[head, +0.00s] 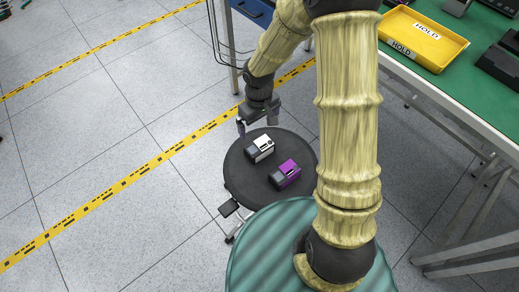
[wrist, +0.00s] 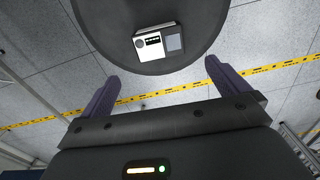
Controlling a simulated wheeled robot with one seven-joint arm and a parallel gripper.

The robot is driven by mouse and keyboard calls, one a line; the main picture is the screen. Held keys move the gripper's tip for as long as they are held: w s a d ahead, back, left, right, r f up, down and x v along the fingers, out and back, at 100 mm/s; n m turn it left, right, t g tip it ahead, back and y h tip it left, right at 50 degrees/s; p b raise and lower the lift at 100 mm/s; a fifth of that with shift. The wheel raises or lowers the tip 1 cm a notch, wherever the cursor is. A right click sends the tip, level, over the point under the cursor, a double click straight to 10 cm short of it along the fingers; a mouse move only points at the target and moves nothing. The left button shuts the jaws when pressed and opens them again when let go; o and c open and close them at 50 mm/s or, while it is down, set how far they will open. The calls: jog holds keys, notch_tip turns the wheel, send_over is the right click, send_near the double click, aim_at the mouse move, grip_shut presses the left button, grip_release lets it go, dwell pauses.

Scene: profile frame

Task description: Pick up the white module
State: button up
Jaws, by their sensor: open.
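The white module (head: 260,148) lies on a round black stool seat (head: 238,179) in the head view, near the seat's far edge. It has a white body and a dark grey end. In the wrist view the white module (wrist: 155,42) shows at the top centre, ahead of the fingers and apart from them. My gripper (head: 257,122) is at the far edge of the seat, just beyond the module. In the wrist view my gripper (wrist: 166,90) has its two fingers spread wide, with nothing between them.
A purple module (head: 285,174) lies on the same seat, close to the white one. A green-topped workbench (head: 462,100) with a yellow HOLD tray (head: 425,62) stands at the right. Yellow tape (head: 120,186) crosses the open floor at the left.

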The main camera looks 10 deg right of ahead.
aim_at(259, 145)
notch_tip(259, 145, down, 9)
jog(key=shift+f+b, duration=0.2)
jog(key=shift+b, duration=1.05)
jog(key=f+b, duration=0.1)
jog(key=f, duration=0.1)
jog(key=f+b, duration=0.1)
jog(key=f, duration=0.2)
jog(key=shift+w+d+f, duration=0.1)
jog(key=shift+w+f, duration=0.05)
jog(key=shift+w, duration=0.05)
jog(key=shift+c, duration=0.2)
jog(key=c, duration=0.8)
